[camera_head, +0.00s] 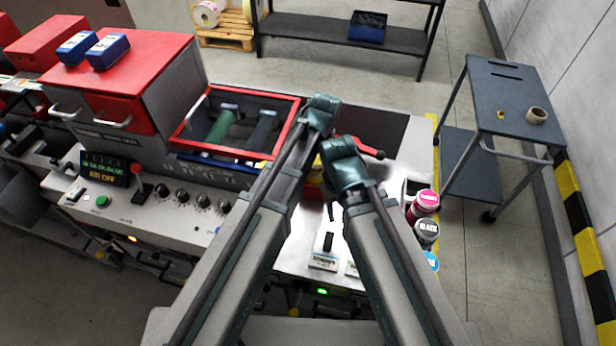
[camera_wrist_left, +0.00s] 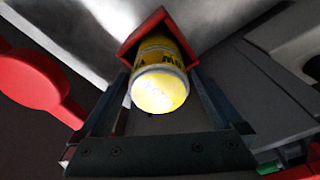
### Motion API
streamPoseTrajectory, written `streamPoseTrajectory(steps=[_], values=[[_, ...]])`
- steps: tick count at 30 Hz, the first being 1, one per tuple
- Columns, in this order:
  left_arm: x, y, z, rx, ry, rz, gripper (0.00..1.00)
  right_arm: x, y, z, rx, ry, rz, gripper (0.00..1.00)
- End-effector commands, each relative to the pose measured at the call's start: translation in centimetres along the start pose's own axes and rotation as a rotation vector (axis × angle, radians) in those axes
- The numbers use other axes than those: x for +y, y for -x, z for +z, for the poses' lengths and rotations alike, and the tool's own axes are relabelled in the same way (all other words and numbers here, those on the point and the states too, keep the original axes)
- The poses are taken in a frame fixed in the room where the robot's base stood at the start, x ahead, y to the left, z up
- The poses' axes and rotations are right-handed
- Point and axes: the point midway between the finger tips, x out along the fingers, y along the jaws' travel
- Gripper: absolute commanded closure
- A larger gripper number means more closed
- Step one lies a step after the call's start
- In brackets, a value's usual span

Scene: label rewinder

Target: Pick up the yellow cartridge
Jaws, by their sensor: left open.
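The yellow cartridge (camera_wrist_left: 160,85) is in the middle of the left wrist view, its round end facing the camera. Dark lettering runs along its side. A red angular holder (camera_wrist_left: 150,20) frames its far part. My left gripper (camera_wrist_left: 160,95) is open, with one finger on each side of the cartridge; I cannot tell whether they touch it. In the head view my arms cover most of that spot, and the left fingers are hidden. My right arm's end (camera_head: 343,165) is close beside the left arm, its fingers hidden.
Pink (camera_head: 425,202), black (camera_head: 427,232) and blue (camera_head: 431,261) labelled cartridges stand at the machine's right edge. A red-framed opening (camera_head: 295,108) with rollers lies left of my arms. A red lever (camera_wrist_left: 35,80) is close to the left gripper. A grey cart (camera_head: 515,105) stands right.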

Motion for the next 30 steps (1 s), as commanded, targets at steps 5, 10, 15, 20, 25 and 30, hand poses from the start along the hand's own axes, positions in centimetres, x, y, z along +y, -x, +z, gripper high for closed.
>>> streamPoseTrajectory(steps=[5,10,15,20,25,30], values=[[0.37,-1.69,0.86,0.0,0.001,0.0,0.0,-0.15,-1.77,-0.09,0.0,0.003,0.001,0.5],[0.38,-1.47,0.86,0.0,0.002,0.0,0.0,-0.12,-1.56,-0.07,0.0,0.004,0.001,0.5],[0.37,-1.47,0.85,0.0,0.002,0.0,0.22,-0.12,-1.55,-0.08,0.0,0.004,0.001,0.5],[0.37,-1.47,0.84,0.0,0.002,0.0,0.5,-0.13,-1.56,-0.08,0.0,0.004,0.001,0.5],[0.37,-1.48,0.84,0.0,0.002,0.0,0.81,-0.13,-1.56,-0.08,0.0,0.004,0.001,0.5],[0.38,-1.48,0.83,0.0,0.002,0.0,1.0,-0.13,-1.56,-0.08,0.0,0.004,0.001,0.5]])
